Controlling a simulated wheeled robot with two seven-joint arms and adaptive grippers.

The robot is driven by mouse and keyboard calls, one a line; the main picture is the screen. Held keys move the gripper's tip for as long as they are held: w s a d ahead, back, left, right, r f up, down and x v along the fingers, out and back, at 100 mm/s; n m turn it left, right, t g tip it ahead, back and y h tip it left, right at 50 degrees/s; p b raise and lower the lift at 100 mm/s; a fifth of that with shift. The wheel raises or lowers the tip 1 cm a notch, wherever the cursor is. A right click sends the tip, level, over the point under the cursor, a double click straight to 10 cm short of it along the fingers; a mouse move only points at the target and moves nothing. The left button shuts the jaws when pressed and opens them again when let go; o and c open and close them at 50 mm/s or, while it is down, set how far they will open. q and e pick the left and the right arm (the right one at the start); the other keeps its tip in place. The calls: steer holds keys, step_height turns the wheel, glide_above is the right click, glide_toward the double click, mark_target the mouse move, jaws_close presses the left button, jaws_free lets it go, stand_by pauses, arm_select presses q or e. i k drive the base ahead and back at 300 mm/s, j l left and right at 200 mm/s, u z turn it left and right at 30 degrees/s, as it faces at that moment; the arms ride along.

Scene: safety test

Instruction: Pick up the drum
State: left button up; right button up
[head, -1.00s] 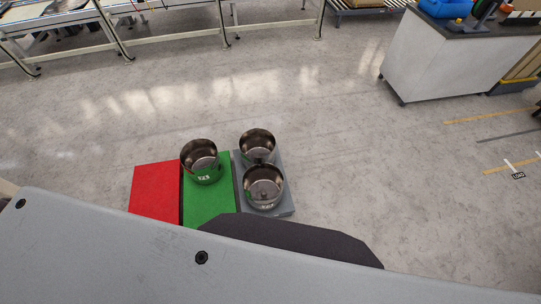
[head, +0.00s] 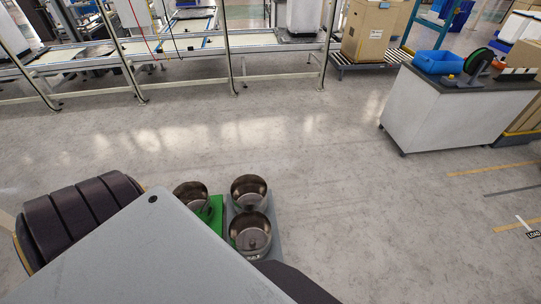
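Three open metal drums stand on low coloured platforms on the floor. One drum (head: 190,196) is on the green platform (head: 216,216), partly hidden by my arm. A second drum (head: 249,191) stands at the back of the grey platform (head: 270,222). A third drum (head: 250,233) stands in front of it on the same platform. My own large grey arm link covers the lower left of the head view. Neither gripper's fingers show.
A white workbench (head: 442,108) with a blue bin (head: 437,61) stands at the right. A conveyor frame (head: 190,78) runs along the back, with a cardboard box (head: 371,32) beside it. The floor between the platforms and the workbench is clear.

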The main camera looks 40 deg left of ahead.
mark_target(249, 193)
steer(key=i+l+z, duration=0.15)
steer(key=z, duration=0.25)
steer(key=i+l+z, duration=0.2)
steer(key=z, duration=0.15)
steer(key=i+z, duration=0.2)
steer(key=z, duration=0.2)
steer(key=i+l+u, duration=0.1)
steer(key=i, duration=0.45)
steer(key=i+u, duration=0.35)
steer(key=i+l+u, duration=0.15)
steer(key=u, duration=0.2)
steer(key=i+u, duration=0.6)
steer(key=u, duration=0.2)
steer(key=i+j+u, duration=0.1)
steer(key=i+u, duration=0.5)
steer(key=u, duration=0.15)
steer(key=i+u, duration=0.3)
steer(key=i, duration=0.25)
